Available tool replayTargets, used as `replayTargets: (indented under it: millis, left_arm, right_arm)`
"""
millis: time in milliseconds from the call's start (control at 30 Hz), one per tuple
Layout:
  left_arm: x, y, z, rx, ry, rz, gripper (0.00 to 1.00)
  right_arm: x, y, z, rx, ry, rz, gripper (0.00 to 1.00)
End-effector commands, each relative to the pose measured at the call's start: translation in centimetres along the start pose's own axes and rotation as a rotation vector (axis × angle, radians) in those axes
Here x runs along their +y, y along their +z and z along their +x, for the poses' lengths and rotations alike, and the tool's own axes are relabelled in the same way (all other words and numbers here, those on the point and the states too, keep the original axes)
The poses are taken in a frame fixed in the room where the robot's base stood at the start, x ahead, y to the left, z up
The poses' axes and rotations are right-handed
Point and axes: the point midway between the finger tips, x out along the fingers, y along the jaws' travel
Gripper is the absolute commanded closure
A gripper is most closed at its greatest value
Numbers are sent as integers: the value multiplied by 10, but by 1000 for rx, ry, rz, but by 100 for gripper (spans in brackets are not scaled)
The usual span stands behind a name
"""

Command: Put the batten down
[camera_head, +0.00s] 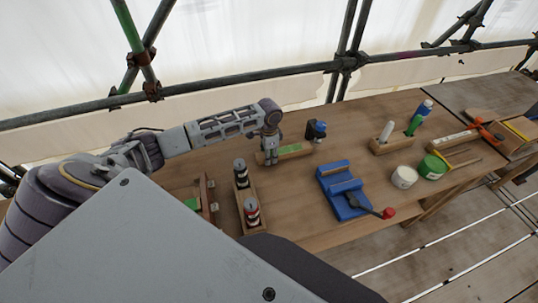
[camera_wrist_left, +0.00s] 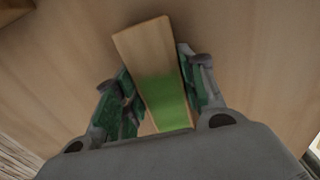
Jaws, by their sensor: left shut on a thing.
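My left gripper (camera_head: 270,158) points down over the back-middle part of the workbench. It is shut on the batten (camera_head: 294,151), a short flat wooden strip with a green patch. In the left wrist view the batten (camera_wrist_left: 145,50) lies between the two green-padded fingers (camera_wrist_left: 160,100), its bare wooden end sticking out beyond them and its green part between them. The batten is low over the bench top; I cannot tell whether it touches the wood. The fingers hide part of it. My right gripper is not in view.
A blue vise (camera_head: 341,190) with a red-knobbed lever stands to the right. A blue-black tool (camera_head: 317,130) stands just beyond the batten. White (camera_head: 404,177) and green (camera_head: 433,166) tubs sit farther right. Bare bench lies between rack and vise.

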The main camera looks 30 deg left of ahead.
Motion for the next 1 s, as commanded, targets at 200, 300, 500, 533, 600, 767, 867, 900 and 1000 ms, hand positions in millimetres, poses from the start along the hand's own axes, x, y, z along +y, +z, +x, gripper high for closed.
replayTargets:
  millis: [200, 300, 500, 533, 600, 767, 867, 900, 1000]
  left_arm:
    - [0, 0, 0, 2, -1, 0, 89]
    - [0, 0, 0, 1, -1, 0, 89]
    - [0, 0, 3, 1, 0, 0, 51]
    - [0, 0, 3, 1, 0, 0, 47]
    - [0, 0, 3, 1, -1, 0, 39]
    - [0, 0, 3, 1, -1, 0, 39]
    - [0, 0, 3, 1, -1, 0, 39]
    - [0, 0, 2, 1, -1, 0, 39]
    - [0, 0, 1, 1, -1, 0, 39]
  right_arm:
    - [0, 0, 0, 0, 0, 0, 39]
    - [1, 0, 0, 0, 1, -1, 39]
    - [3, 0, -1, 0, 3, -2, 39]
    - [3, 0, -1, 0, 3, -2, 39]
    - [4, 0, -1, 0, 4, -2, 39]
    - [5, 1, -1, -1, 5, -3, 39]
    - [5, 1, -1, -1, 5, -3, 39]
    - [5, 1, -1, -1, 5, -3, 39]
    - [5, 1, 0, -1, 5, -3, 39]
